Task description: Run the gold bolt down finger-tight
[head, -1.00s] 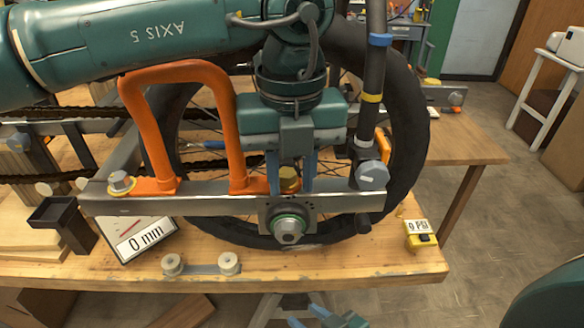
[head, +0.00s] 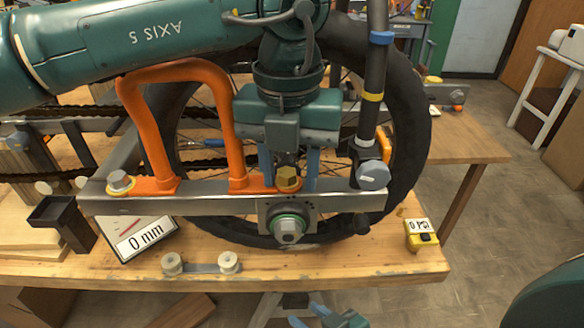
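The gold bolt (head: 288,178) stands upright in the right foot of the orange tube bracket (head: 232,130), on top of the grey frame bar (head: 200,203). Its hex head shows; its shank is hidden. My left gripper (head: 289,182) points down over the bolt. Its two blue fingers stand on either side of the head, with a visible gap on both sides, so it is open and around the bolt without gripping it. My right gripper (head: 308,316) is low at the bottom edge, partly cut off, its blue fingers apart and empty.
A silver bolt (head: 120,181) sits in the bracket's left foot. The wheel (head: 408,130) and a dark post (head: 373,95) stand close behind and right of my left gripper.

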